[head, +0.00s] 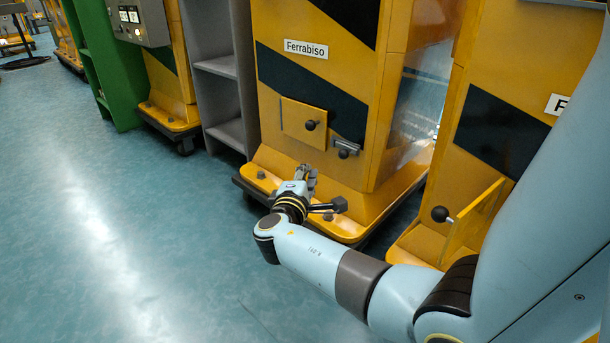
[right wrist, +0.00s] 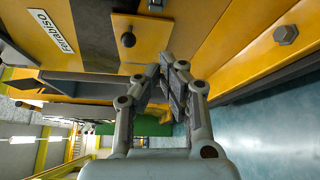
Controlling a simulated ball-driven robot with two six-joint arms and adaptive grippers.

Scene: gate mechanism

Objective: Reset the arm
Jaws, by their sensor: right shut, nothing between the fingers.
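My right arm reaches in from the right in the head view. Its gripper (head: 308,176) is low in front of the yellow Ferrabiso machine (head: 290,75), just above its base ledge. In the right wrist view the gripper's fingers (right wrist: 170,78) are together with nothing between them. A small yellow panel with a black knob (head: 311,125) is on the machine's front above the gripper, and a dark handle (head: 344,150) sits to its right. The knob also shows in the right wrist view (right wrist: 128,40), apart from the fingers. My left gripper is not in view.
A second yellow machine (head: 480,180) stands at right, with an open yellow flap and black knob (head: 440,214). Grey shelves (head: 220,65) and a green cabinet (head: 105,60) stand at left. The blue-green floor (head: 110,220) is clear at the left.

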